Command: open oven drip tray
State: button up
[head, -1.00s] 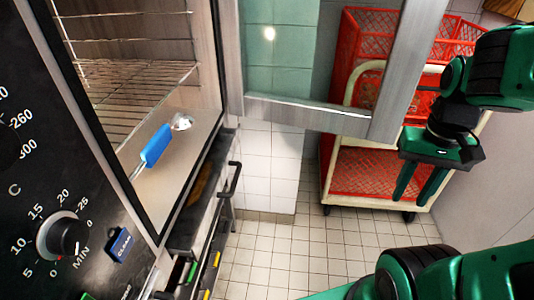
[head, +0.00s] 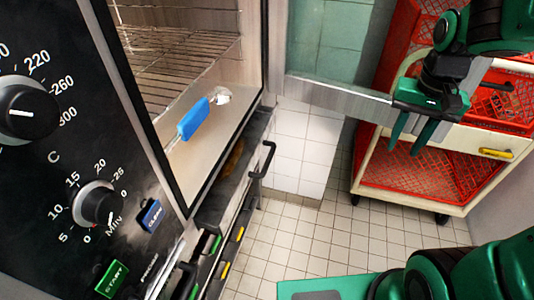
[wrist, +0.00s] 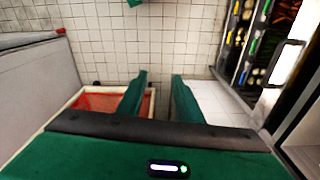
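The oven (head: 140,190) stands at the left in the head view, with its glass door swung open. Below the cavity is a shallow metal tray (head: 225,190) with a black bar handle (head: 264,160), seemingly the drip tray. Something brown shows inside its opening; how far it is out is hard to tell. My gripper (head: 408,148) hangs to the right of the handle, well apart from it. Its green fingers point down and are spread with nothing between them. The gap between the fingers also shows in the wrist view (wrist: 158,95).
The open oven door's metal frame (head: 335,98) reaches toward my gripper. A red-and-cream cart (head: 405,185) stands behind it. A blue-handled tool (head: 193,118) lies in the cavity. Racks of coloured items (head: 225,265) sit below the oven. The tiled floor (head: 290,225) between is clear.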

jog(key=w+a+f, duration=0.2)
jog(key=w+a, duration=0.6)
jog(key=a, duration=0.2)
jog(key=n+y, duration=0.1)
jog(key=y, duration=0.1)
send_near(268, 158)
jog(key=f, duration=0.8)
jog(key=shift+w+a, duration=0.15)
jog(key=shift+a, duration=0.25)
grip_shut()
jog(key=shift+a, duration=0.1)
